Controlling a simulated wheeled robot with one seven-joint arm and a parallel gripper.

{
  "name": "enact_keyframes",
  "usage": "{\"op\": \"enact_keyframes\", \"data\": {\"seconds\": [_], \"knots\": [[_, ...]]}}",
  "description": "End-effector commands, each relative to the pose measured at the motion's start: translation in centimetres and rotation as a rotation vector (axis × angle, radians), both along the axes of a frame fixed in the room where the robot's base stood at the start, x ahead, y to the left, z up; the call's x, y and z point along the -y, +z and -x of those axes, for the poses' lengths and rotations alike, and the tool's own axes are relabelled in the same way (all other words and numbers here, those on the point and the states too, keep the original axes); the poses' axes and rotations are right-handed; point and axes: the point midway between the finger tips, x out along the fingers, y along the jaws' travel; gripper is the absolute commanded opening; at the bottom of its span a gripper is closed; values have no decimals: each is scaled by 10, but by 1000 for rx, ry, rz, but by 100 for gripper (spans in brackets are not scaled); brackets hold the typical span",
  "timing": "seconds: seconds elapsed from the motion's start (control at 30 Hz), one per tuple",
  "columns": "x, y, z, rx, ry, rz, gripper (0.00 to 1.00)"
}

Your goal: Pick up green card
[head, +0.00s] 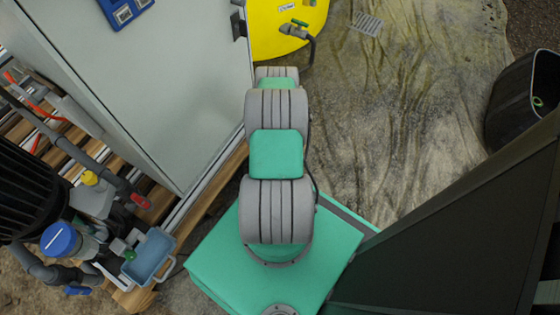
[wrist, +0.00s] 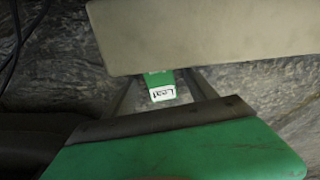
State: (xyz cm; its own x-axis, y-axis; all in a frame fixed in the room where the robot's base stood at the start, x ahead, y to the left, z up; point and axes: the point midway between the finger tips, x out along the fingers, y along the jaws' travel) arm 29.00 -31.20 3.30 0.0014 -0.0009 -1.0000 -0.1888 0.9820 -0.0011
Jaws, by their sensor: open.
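The green card (wrist: 162,84) shows in the middle of the wrist view, with a white label bearing dark lettering. A pale beige bar above hides its top part. My gripper (wrist: 163,76) appears as two grey fingers reaching past a green body with a dark rim at the bottom of that view. The fingers stand apart, one on each side of the card, and their far ends are partly hidden. I cannot tell whether they touch it. In the head view my arm stretches away up the middle; I make out neither card nor gripper there.
The pale beige bar (wrist: 205,35) crosses the top of the wrist view. In the head view, a white cabinet (head: 150,70) and pipework stand left, a yellow tank (head: 270,30) ahead, a black bin (head: 515,100) right. Wet floor (head: 400,100) between tank and bin is mostly clear.

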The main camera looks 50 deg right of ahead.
Motion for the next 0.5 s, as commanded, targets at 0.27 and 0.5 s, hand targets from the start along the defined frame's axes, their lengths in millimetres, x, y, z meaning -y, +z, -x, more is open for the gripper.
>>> {"op": "enact_keyframes", "data": {"seconds": [0.27,0.5], "knots": [[-1,0,0,0,1,-1,47],[-1,0,0,0,1,-1,27]]}}
